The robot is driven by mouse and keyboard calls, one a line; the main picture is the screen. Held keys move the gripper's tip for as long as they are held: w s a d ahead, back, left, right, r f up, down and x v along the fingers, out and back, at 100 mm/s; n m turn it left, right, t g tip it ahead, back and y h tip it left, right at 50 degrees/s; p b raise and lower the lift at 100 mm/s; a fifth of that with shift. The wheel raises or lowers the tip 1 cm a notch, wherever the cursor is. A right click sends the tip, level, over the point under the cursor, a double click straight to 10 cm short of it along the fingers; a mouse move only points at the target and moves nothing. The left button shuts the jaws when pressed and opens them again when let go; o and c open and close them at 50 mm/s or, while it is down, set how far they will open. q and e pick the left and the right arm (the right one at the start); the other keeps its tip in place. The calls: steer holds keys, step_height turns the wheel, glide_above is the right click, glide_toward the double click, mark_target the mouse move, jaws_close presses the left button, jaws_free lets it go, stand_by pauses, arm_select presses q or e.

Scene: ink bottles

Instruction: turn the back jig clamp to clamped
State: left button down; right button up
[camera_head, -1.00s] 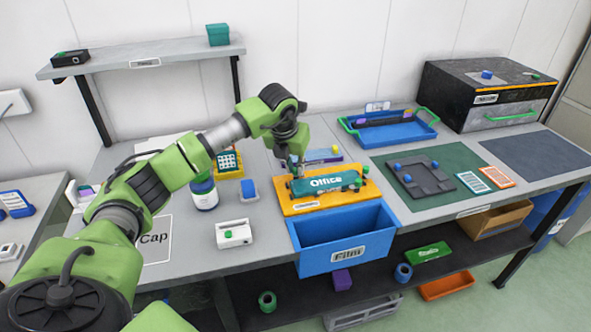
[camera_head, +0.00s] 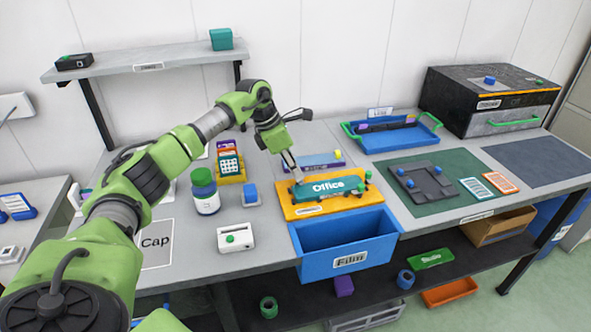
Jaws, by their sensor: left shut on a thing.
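The yellow-orange jig board (camera_head: 330,206) lies on the grey workbench, behind the blue bin. A teal plate marked "Office" (camera_head: 329,187) lies on it, with small green knobs around it, such as the one at its right end (camera_head: 368,175). My left gripper (camera_head: 297,178) comes down, leaning, at the back left end of the plate. It is shut on the back jig clamp, which its fingers largely hide; I cannot read the clamp's angle. My right gripper is out of view.
A blue "Film" bin (camera_head: 349,262) hangs at the bench's front edge. A purple box (camera_head: 314,161) lies close behind the jig. A green mat (camera_head: 440,205) with a dark fixture lies right.

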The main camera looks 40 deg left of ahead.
arm_select(q)
steer(key=shift+w+a+m+g+h, duration=0.1)
steer(key=shift+m+g+h, duration=0.35)
steer(key=shift+m, duration=1.05)
steer(key=c, duration=2)
jaws_free()
steer(key=shift+r, duration=0.1)
steer(key=v, duration=1.2)
